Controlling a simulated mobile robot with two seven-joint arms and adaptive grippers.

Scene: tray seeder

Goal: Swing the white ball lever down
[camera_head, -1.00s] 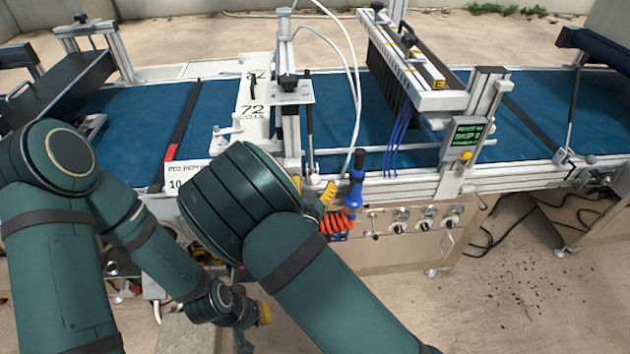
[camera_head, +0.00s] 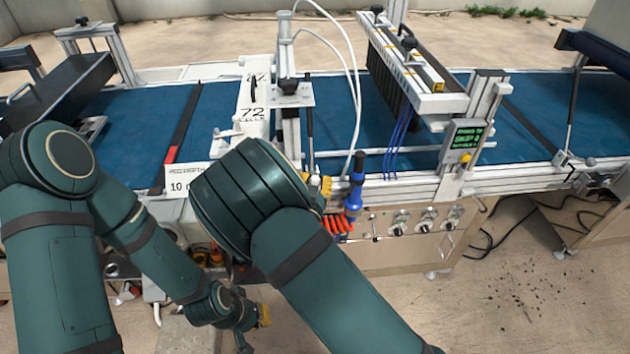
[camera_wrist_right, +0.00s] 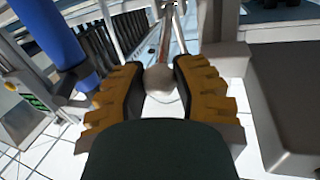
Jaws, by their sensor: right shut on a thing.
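The white ball (camera_wrist_right: 160,84) of the lever sits between the two yellow-padded fingers of my right gripper (camera_wrist_right: 158,76) in the right wrist view. The gripper is shut on it. A thin rod runs away from the ball toward the machine. In the head view, my right arm hides most of that gripper; a yellow finger pad (camera_head: 327,186) shows at the machine's front edge, left of the blue handle. My left gripper (camera_head: 257,316) is low in front of the machine, away from the lever. Its jaw opening is unclear.
A blue handle (camera_head: 355,190) with a red coiled hose (camera_head: 338,222) hangs just right of my right gripper; it is also close in the wrist view (camera_wrist_right: 55,35). Control knobs (camera_head: 425,222) line the front panel. A blue conveyor belt (camera_head: 335,120) runs behind.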

